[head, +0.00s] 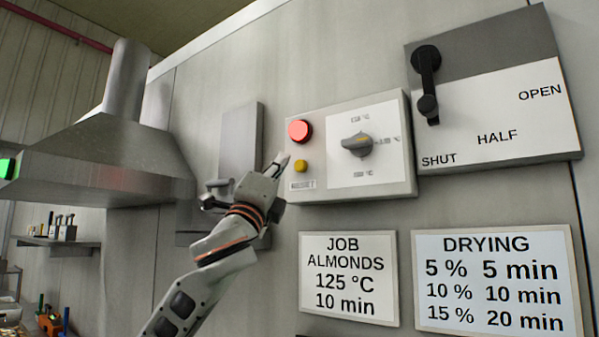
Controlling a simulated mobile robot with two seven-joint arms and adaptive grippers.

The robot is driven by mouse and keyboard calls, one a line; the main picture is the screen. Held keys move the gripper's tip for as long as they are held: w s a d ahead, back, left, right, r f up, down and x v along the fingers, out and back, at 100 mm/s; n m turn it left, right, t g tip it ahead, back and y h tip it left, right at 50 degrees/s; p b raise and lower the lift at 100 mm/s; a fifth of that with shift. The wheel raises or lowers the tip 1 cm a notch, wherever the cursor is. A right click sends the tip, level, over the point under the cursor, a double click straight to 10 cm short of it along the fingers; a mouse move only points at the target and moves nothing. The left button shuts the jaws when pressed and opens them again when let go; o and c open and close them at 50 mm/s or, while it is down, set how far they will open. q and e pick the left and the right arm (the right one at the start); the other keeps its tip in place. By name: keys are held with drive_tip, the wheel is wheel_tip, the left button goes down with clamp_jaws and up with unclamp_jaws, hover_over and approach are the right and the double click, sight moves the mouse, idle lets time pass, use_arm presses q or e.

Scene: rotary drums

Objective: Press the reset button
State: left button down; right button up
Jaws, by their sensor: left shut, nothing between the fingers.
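The control box (404,182) is fixed to the grey wall panel. A small yellow button (301,166) sits on its left part, above a label that seems to read RESET (302,185). A larger round red lamp or button (299,131) is above the yellow one. A dark rotary knob (357,144) is on the white dial plate to the right. My left gripper (283,158) is shut and empty. Its fingertips appear just left of the yellow button; whether they touch the box I cannot tell. My right gripper is not in view.
A lever panel (500,120) marked OPEN, HALF and SHUT is at upper right. Below the box are a JOB ALMONDS sign (350,278) and a DRYING sign (497,284). A grey metal plate (240,135) stands behind my left gripper. A metal hood (105,150) is at left.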

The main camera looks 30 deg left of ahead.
sight(300, 166)
use_arm(q)
drive_tip(key=shift+w+d, duration=0.15)
drive_tip(key=shift+w, duration=1.05)
drive_tip(key=shift+w+r+p, duration=0.1)
drive_tip(key=shift+p, duration=0.25)
drive_tip(key=shift+w, duration=0.3)
idle(0.3)
